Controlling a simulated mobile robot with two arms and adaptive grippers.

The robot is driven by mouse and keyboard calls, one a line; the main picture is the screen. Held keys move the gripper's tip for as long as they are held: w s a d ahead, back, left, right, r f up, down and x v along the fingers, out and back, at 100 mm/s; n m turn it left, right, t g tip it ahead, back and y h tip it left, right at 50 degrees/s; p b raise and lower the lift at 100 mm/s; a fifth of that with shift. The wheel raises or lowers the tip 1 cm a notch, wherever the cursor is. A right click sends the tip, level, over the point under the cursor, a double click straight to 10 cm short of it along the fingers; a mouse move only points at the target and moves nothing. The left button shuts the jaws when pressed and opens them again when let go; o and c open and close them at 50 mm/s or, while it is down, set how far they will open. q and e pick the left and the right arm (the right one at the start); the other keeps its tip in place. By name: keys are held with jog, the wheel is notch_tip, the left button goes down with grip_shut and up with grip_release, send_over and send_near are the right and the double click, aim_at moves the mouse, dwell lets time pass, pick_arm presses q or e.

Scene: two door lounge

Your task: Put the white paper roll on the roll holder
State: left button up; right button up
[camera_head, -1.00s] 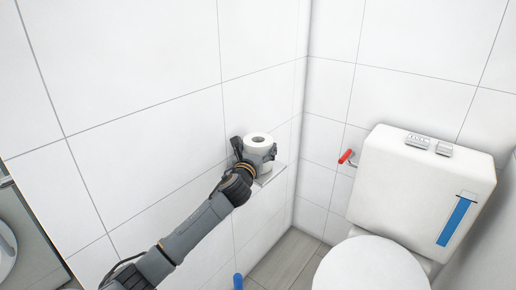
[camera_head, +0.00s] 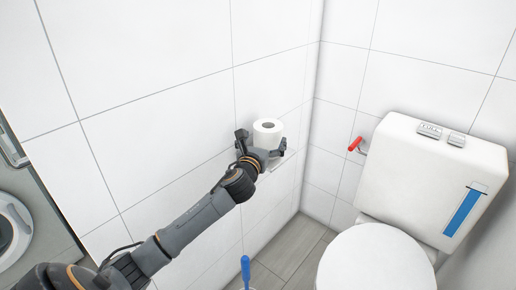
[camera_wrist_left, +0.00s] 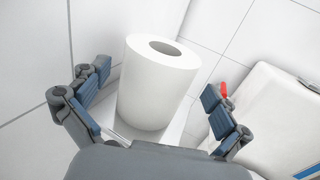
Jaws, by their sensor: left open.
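The white paper roll (camera_head: 267,132) stands upright on a small shelf (camera_head: 284,160) on the left wall, partly hidden by my gripper. In the left wrist view the roll (camera_wrist_left: 155,88) stands between the spread fingers, with gaps visible on both sides. My left gripper (camera_head: 261,141) is open in front of the roll; it also shows in the left wrist view (camera_wrist_left: 155,108). A red bar on a wall mount (camera_head: 355,145), which looks like the roll holder, is empty on the wall left of the toilet tank. My right gripper is not in view.
A white toilet (camera_head: 375,265) with its tank (camera_head: 430,175) fills the right side. A blue-handled object (camera_head: 246,270) stands low near the wall. A mirror or glass panel (camera_head: 40,200) is at the left edge. Grey floor shows by the corner.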

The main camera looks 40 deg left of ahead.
pick_arm(q)
jog(key=v, duration=0.8)
jog(key=s+d+f+n+g+h, duration=0.1)
jog(key=s+d+f+n+g, duration=0.15)
jog(key=s+f+n, duration=0.35)
jog(key=s+d+f+n+g, duration=0.25)
jog(key=f+n, duration=0.25)
jog(key=f, duration=0.4)
jog(key=s+d+f+n+g+h, duration=0.1)
jog(key=s+d+f+n+g, duration=0.15)
jog(key=f+n, duration=0.35)
jog(key=s+d+f+n+g+h, duration=0.2)
jog(key=s+d+f+n, duration=0.3)
jog(key=s, duration=0.4)
jog(key=s+d+f+n+g+h, duration=0.1)
jog(key=s+d+f+n+g, duration=0.3)
jog(key=s+d+f+n, duration=0.2)
jog(key=s+f+n, duration=0.2)
jog(key=s, duration=0.2)
jog(key=shift+d+g+h+p, duration=0.25)
jog(key=shift+g+h+p, duration=0.1)
jog(key=shift+h+p, duration=0.05)
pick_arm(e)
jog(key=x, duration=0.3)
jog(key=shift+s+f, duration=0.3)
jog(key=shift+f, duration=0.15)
pick_arm(q)
jog(key=shift+f, duration=0.1)
